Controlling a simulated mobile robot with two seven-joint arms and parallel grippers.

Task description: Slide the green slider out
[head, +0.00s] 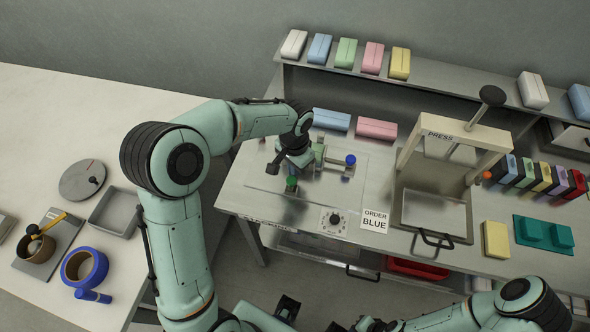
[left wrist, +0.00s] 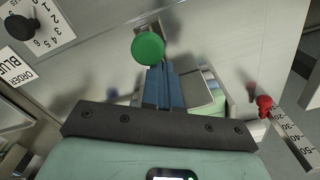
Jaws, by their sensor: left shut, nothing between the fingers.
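The green slider's round knob (head: 291,182) stands on the steel plate of the bench, near its front. In the left wrist view the green knob (left wrist: 147,48) shows large, just beyond my fingertips. My left gripper (head: 281,164) is over the plate, close behind the knob. In the left wrist view its fingers (left wrist: 163,85) are together with nothing between them. I cannot tell whether they touch the knob. The slider's stem and track are partly hidden by the knob and gripper. My right arm comes in at the bottom right; its gripper is at the lower edge and unclear.
A blue knob (head: 350,160) stands right of my left gripper. A red knob (left wrist: 264,101) is beside a numbered scale (left wrist: 290,135). A dial (head: 335,219) and an order card (head: 374,221) are at the bench front. The press (head: 455,134) stands to the right.

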